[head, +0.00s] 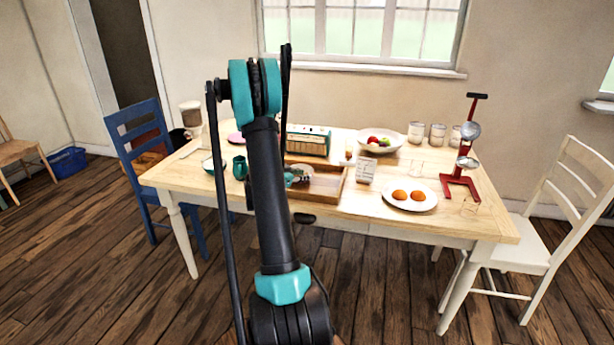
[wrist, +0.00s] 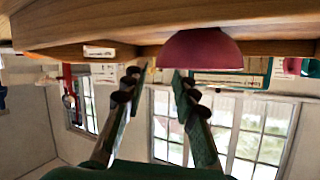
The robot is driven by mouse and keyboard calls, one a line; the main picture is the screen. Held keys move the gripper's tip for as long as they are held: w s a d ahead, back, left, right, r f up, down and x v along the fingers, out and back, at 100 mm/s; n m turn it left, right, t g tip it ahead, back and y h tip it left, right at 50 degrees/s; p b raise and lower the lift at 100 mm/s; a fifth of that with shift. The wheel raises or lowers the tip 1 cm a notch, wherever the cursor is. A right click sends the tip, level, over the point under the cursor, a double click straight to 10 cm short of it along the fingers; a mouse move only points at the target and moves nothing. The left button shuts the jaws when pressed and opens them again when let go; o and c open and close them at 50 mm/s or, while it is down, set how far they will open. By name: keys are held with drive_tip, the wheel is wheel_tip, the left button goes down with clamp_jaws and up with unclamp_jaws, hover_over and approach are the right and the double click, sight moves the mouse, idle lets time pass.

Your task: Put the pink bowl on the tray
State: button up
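The pink bowl (wrist: 200,50) shows in the wrist view, which is upside down, so it stands upright. It appears to be between the near and far walls of the wooden tray (wrist: 60,30), with its base hidden by the near wall. In the head view the tray (head: 325,196) is on the table, partly behind my arm, and I cannot make out the bowl. My gripper (wrist: 157,76) is open and empty, its fingertips close to the bowl's rim but not around it. Contact cannot be told.
A teal mug (head: 240,168) is left of my arm. A radio (head: 308,140) stands behind the tray. A card (head: 366,170), a plate with orange items (head: 411,197), a fruit bowl (head: 380,141) and a red juicer (head: 461,170) stand to the right.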

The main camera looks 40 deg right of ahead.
drive_tip(key=v, duration=0.7)
drive_tip(key=shift+s+a+r, duration=0.1)
drive_tip(key=shift+a, duration=0.05)
drive_tip(key=s+a+f+n+y, duration=0.1)
drive_tip(key=s+a+n+y, duration=0.5)
drive_tip(key=s+a, duration=0.7)
drive_tip(key=s+a+f+n+y, duration=0.2)
drive_tip(key=s+a+n+y, duration=0.5)
drive_tip(key=a, duration=1.4)
drive_tip(key=s+n, duration=0.4)
drive_tip(key=s, duration=0.2)
drive_tip(key=shift+s+f+n+t, duration=0.25)
drive_tip(key=shift+s+n+t, duration=0.05)
drive_tip(key=shift+t, duration=0.1)
drive_tip(key=shift+d, duration=0.15)
